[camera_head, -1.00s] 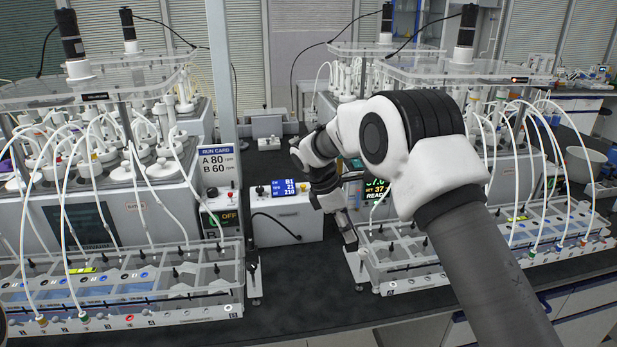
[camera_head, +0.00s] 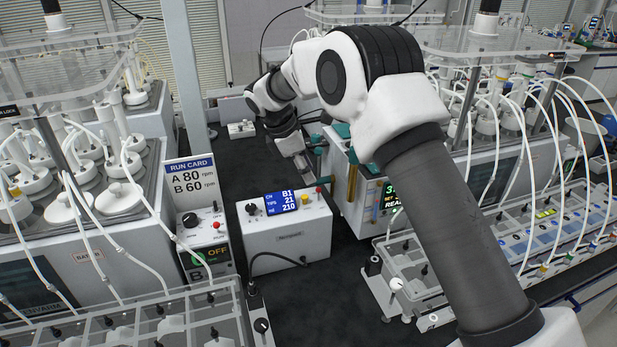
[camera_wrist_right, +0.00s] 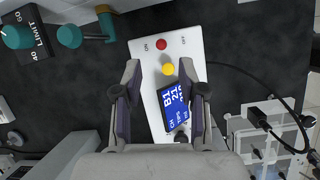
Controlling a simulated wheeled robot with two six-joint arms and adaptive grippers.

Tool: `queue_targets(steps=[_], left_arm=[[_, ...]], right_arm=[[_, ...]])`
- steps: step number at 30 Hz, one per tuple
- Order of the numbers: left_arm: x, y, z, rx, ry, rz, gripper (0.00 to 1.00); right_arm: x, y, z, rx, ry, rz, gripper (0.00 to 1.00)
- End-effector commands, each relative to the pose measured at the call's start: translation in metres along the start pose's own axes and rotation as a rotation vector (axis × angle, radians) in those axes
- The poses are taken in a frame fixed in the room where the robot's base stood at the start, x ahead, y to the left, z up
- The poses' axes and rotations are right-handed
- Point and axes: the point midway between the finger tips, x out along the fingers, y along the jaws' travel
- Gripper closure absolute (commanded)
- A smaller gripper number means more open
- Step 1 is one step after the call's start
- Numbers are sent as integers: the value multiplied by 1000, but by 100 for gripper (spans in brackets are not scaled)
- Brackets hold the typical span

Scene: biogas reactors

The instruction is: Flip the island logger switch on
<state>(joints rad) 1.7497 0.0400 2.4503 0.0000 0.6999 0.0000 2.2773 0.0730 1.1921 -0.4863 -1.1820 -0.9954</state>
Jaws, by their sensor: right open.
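The logger (camera_head: 289,238) is a white box with a blue display (camera_head: 281,202) reading B1, 21 and 210, standing on the dark bench. Its top has a black knob, a yellow button (camera_wrist_right: 168,69) and a red switch (camera_wrist_right: 161,44) between the labels ON and OFF. The switch's tilt is too small to tell. My right gripper (camera_head: 303,166) is above and behind the logger in the head view. My left gripper is not in view.
A control box reading OFF (camera_head: 205,245) and the run card (camera_head: 191,178) stand left of the logger. A black cable leaves the logger.

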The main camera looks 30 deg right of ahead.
Motion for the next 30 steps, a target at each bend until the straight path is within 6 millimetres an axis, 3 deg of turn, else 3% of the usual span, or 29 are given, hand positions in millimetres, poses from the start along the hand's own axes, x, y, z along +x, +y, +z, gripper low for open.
queue_targets(steps=[8,17,20,21,30], left_arm=[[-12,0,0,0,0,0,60],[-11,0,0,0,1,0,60],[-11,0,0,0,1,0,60],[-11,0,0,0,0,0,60],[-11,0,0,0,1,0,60]], right_arm=[[48,0,1,-2,-1,-2,59],[54,0,0,0,1,1,59],[54,0,0,-1,1,1,94],[54,0,0,-1,1,1,100],[55,0,0,-1,1,0,100]])
